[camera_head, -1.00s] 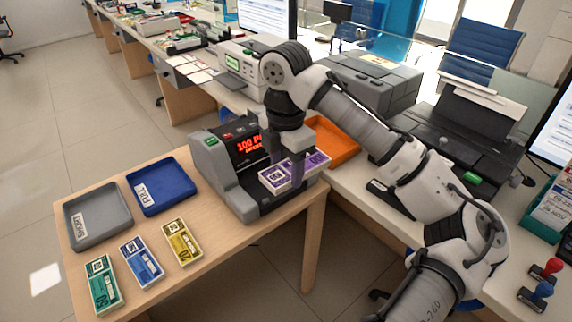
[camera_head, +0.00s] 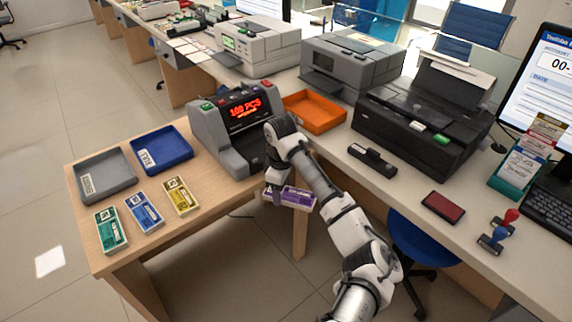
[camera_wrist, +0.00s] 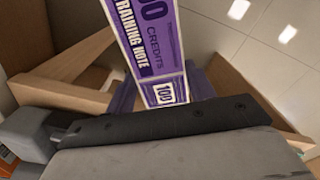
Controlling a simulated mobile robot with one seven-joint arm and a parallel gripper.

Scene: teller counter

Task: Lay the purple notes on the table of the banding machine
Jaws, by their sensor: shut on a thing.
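My gripper (camera_head: 277,194) is shut on the bundle of purple notes (camera_head: 298,198). It holds the bundle in the air, just off the right end of the wooden table, in front of the counting machine (camera_head: 236,128) with the red "100 PCS" display. A black machine (camera_head: 430,128) with a green button and a grey machine (camera_head: 350,68) stand on the counter to the right. I cannot read which is the banding machine.
Grey (camera_head: 104,176) and blue (camera_head: 161,148) trays and green (camera_head: 110,229), blue (camera_head: 144,212) and yellow (camera_head: 181,196) notes lie on the wooden table. An orange tray (camera_head: 315,112), a small black device (camera_head: 372,160), a red pad (camera_head: 443,206) and stamps (camera_head: 500,230) are on the counter.

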